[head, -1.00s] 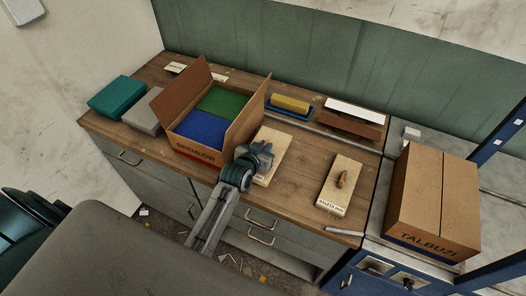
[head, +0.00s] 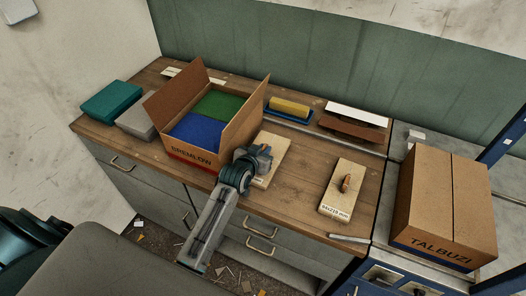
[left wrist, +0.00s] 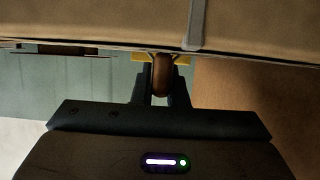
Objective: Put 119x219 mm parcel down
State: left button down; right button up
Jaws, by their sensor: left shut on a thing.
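A pale, flat parcel (head: 272,165) shows beside the open carton on the wooden bench, partly hidden behind my left gripper (head: 262,152). Its label is too covered to read. My left gripper is shut on the parcel's handle. In the left wrist view the brown rounded handle (left wrist: 162,76) sits between the fingers, with the tan underside-on face of the parcel (left wrist: 100,20) across the top. I cannot tell whether the parcel touches the bench. My right gripper is not in view.
An open carton (head: 172,154) holds blue and green blocks. A narrower pale board (head: 340,205) with a handle, labelled 84x219 mm, lies to the right. A closed TALBUZI box (head: 440,205) stands at the far right. Bench (head: 300,190) is bare between the two pale boards.

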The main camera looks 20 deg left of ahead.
pick_arm(q)
jog(key=shift+f, duration=0.1)
jog(key=c, duration=1.5)
grip_release()
jog(key=shift+o, duration=0.2)
